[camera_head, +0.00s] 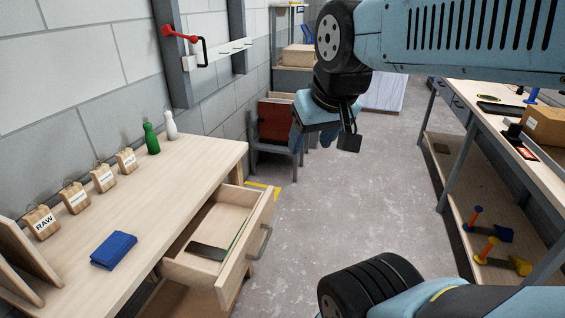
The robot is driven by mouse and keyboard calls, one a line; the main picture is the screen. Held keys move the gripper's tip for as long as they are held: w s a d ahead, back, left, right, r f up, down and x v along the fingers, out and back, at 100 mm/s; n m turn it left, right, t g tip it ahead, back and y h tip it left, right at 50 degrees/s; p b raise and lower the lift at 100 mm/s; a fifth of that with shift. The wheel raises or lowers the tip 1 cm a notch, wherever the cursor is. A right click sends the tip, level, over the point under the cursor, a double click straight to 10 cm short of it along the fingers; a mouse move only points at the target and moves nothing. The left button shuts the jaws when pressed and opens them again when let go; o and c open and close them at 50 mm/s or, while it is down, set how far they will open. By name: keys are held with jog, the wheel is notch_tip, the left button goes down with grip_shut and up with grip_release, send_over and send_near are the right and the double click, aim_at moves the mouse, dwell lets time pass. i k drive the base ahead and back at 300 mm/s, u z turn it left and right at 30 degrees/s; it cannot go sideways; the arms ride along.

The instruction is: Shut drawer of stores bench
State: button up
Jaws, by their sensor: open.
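The stores bench (188,160) is a pale wooden bench along the left wall. Its drawer (258,232) is pulled out towards the aisle, with a grey bar handle (263,242) on its front. A dark flat item (207,251) lies inside the drawer. My gripper (325,137) hangs from my arm in the upper middle, above the aisle floor, beyond and to the right of the drawer. It is open, apart from the drawer and handle, and I see nothing held in it. Part of the fingers is hidden behind the wrist.
A chair (277,128) stands past the bench's far end. Another bench (497,130) stands at right. The grey aisle floor (350,215) between is clear.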

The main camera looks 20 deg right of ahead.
aim_at(218, 221)
jog(key=z, duration=0.3)
jog(key=k, duration=1.3)
jog(key=u, duration=0.3)
jog(key=i, duration=1)
jog(key=z, duration=0.1)
